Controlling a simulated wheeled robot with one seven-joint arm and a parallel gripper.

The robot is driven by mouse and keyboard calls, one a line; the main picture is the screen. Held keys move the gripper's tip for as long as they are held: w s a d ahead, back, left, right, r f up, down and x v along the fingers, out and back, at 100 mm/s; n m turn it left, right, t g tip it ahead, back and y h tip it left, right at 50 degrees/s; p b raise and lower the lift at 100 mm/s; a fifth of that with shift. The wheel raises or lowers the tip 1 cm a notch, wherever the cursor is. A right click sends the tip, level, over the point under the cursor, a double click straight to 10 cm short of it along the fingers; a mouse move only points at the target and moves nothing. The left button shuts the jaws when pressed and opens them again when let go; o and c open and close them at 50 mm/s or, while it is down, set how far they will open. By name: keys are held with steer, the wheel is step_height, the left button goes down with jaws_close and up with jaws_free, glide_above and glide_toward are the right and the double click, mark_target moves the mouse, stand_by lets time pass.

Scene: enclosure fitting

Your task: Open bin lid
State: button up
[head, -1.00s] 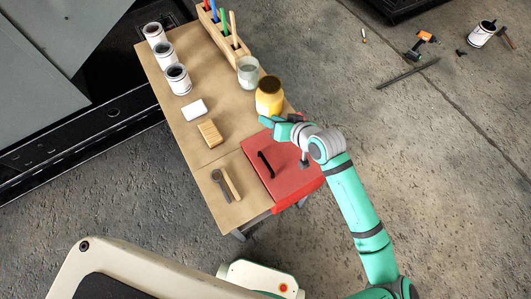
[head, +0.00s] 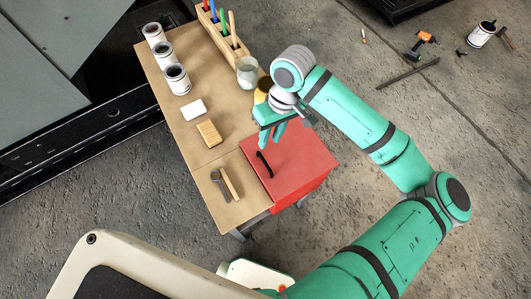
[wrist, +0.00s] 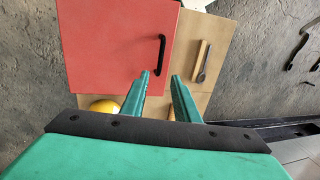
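The bin is a red box (head: 308,190) at the right front of the workbench. Its flat red lid (head: 310,158) looks shut. A black bar handle (head: 265,163) sits near the lid's left edge. In the wrist view the handle (wrist: 161,53) stands just beyond my fingertips, near the lid's (wrist: 112,45) right edge. My gripper (head: 272,140) is above the back left part of the lid, fingers pointing down. In the wrist view my gripper (wrist: 160,77) shows a gap between its two fingers, with nothing held. The fingers appear apart from the handle.
A wooden-handled tool (head: 229,182) lies left of the lid. A wooden block (head: 209,132), a white block (head: 194,109) and paint cans (head: 176,78) are further back.

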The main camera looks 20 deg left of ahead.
mark_target(263, 158)
steer(key=f, duration=0.3)
steer(key=s+a+f, duration=0.1)
steer(key=f, duration=0.6)
steer(key=shift+s+a, duration=0.15)
steer(key=shift+s, duration=0.15)
jaws_close()
